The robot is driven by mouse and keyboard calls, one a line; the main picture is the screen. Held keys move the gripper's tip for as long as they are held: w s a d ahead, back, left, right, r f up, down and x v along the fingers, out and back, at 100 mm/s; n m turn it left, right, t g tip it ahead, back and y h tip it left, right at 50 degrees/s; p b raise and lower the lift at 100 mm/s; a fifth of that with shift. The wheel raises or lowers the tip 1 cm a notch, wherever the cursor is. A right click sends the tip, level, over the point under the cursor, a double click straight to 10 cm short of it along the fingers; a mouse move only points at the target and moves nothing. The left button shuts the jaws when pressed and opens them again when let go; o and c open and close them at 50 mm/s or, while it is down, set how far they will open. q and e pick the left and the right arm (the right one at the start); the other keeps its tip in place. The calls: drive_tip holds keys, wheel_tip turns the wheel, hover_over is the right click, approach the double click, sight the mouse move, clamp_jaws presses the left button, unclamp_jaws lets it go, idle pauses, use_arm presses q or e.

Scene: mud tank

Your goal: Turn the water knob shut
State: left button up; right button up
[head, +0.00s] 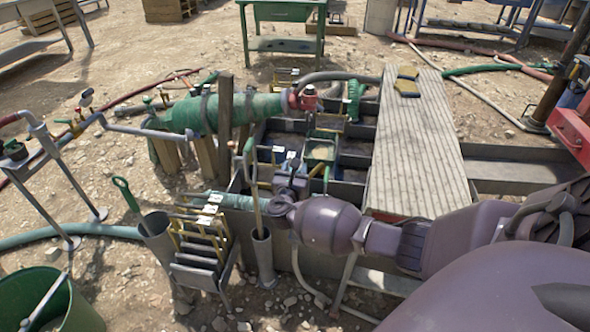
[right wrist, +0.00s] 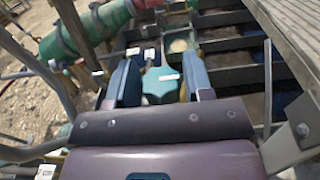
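A teal knob with a lobed edge (right wrist: 160,86) shows in the right wrist view, between the two fingers of my right gripper (right wrist: 162,78). The fingers stand wide apart, one on each side of the knob, with a narrow gap visible on the right side. Whether the left finger touches it I cannot tell. In the head view my right gripper (head: 291,183) reaches in from the right over the near side of the tank (head: 355,160). There the knob is hidden or too small to make out. My left gripper is not in view.
A ribbed board (head: 415,150) lies across the tank, just beyond my right arm, with a yellow object (head: 407,82) on it. A thick green pipe (head: 215,113) with a red fitting (head: 307,98) lies behind. A rack (head: 203,245) and upright tubes (head: 263,258) stand close by.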

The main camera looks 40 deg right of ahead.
drive_tip(key=shift+o, duration=1.4)
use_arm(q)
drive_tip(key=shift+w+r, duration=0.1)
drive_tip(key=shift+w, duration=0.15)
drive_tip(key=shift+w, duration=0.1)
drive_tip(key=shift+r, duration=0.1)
use_arm(e)
drive_tip(key=shift+a, duration=0.1)
drive_tip(key=shift+s+a, duration=0.25)
use_arm(q)
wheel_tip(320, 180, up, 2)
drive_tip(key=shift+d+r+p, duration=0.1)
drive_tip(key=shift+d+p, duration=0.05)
drive_tip(key=shift+p, duration=1.1)
use_arm(e)
drive_tip(key=v, duration=1)
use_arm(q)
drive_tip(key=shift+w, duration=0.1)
